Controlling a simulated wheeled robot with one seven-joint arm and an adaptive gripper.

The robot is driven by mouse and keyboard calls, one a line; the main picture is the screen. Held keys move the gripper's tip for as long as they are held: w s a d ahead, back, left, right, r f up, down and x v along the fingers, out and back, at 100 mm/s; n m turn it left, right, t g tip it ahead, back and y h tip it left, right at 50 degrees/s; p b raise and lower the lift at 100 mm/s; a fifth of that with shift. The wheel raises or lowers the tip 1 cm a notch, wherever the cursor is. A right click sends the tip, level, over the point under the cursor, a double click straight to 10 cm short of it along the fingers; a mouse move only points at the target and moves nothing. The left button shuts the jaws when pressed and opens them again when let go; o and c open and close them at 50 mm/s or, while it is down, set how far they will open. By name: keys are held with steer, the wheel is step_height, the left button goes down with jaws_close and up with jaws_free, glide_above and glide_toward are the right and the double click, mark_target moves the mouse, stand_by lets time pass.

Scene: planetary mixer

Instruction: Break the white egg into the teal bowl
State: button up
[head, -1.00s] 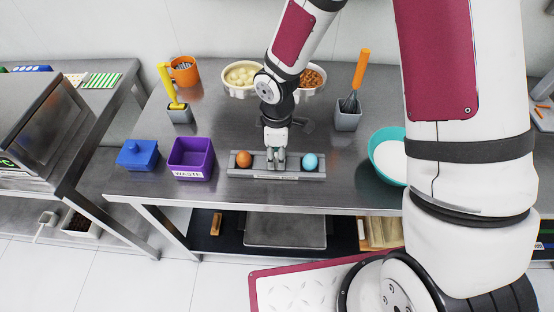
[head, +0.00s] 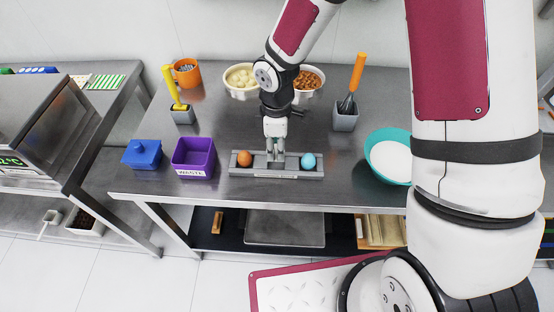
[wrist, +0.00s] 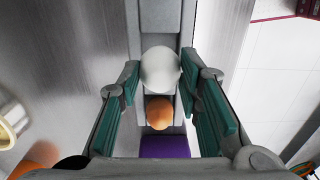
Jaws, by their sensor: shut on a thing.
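The white egg (wrist: 160,68) sits between the fingers of my gripper (wrist: 159,76) in the wrist view. My gripper is shut on it. In the head view my gripper (head: 275,155) points down over the middle of the grey egg holder (head: 300,173), and its fingers largely hide the white egg. I cannot tell whether the egg is clear of its seat. The teal bowl (head: 386,134) stands at the right of the table, with a white inside surface, partly behind my arm.
A brown egg (head: 244,158) and a blue egg (head: 308,161) sit in the holder on either side. The purple waste box (head: 193,157) and blue lidded box (head: 142,154) stand left. Table between holder and teal bowl is clear.

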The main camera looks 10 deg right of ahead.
mark_target(276, 146)
steer(key=shift+r, duration=0.2)
steer(key=shift+r+p, duration=0.85)
steer(key=shift+r, duration=0.75)
